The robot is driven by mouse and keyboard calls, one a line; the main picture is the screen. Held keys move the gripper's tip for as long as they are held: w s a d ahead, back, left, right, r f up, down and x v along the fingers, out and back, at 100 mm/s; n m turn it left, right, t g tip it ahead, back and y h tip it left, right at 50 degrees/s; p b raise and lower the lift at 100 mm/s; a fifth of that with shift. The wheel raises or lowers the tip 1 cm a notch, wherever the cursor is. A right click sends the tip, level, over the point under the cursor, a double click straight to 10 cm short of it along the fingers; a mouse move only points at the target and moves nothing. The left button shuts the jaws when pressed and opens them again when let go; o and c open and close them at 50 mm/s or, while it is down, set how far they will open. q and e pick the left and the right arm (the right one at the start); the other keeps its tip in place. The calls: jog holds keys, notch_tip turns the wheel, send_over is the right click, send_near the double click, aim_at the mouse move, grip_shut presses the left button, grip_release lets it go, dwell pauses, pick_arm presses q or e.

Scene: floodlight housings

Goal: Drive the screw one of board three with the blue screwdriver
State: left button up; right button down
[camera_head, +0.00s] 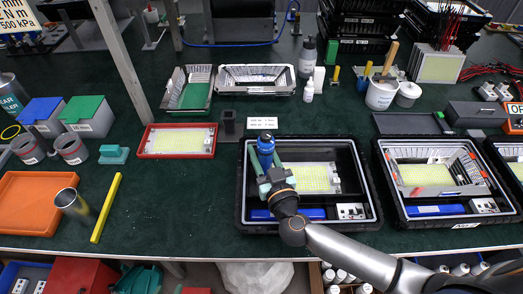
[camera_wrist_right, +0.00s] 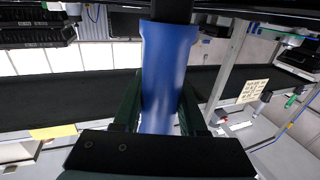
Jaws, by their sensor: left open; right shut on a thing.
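The blue screwdriver (camera_head: 265,146) stands roughly upright in my right gripper (camera_head: 268,172), over the left part of the near middle black crate (camera_head: 249,199). In the right wrist view the gripper's dark green fingers (camera_wrist_right: 160,112) are shut on the blue handle (camera_wrist_right: 165,70). A pale yellow LED board (camera_head: 308,177) lies in that crate, just right of the gripper. The gripper and arm hide the board's left end and the screwdriver's lower end. I cannot make out screw one, nor tell which board is number three. I do not see my left gripper.
A second black crate (camera_head: 398,213) at right holds a housing with a board. A red-framed board (camera_head: 180,141) lies left of centre. A yellow bar (camera_head: 105,208), a metal cup (camera_head: 74,206) and an orange tray (camera_head: 32,202) are at left. The mat between bar and middle crate is clear.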

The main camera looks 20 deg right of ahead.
jog(key=shift+s+f, duration=0.1)
jog(key=shift+f, duration=0.55)
dwell(1.4)
